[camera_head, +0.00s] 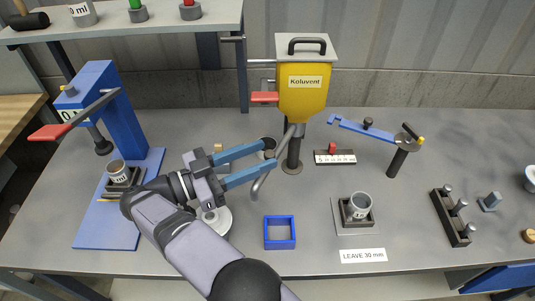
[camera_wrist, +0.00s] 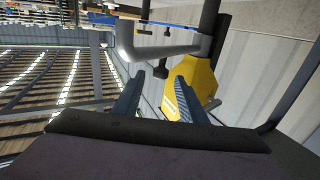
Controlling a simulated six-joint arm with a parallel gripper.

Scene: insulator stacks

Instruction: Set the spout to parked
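The spout (camera_head: 260,183) is a grey bent pipe below the yellow Koluvent hopper (camera_head: 303,101). It reaches out to the left of the hopper's post, and its end bends down. The spout also shows in the wrist view (camera_wrist: 168,51), crossing beyond my fingertips. My gripper (camera_head: 270,152) has two blue fingers spread apart, pointing right towards the spout. In the wrist view the fingers of my gripper (camera_wrist: 160,73) are open with nothing clearly held between them. I cannot tell whether a finger touches the pipe. No parked marking is readable.
A blue press (camera_head: 124,112) with a red handle stands left. A blue square frame (camera_head: 280,246) lies in front of the hopper. A cup (camera_head: 358,205) sits in a holder to the right. A blue swing arm (camera_head: 362,129) on a post stands farther right.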

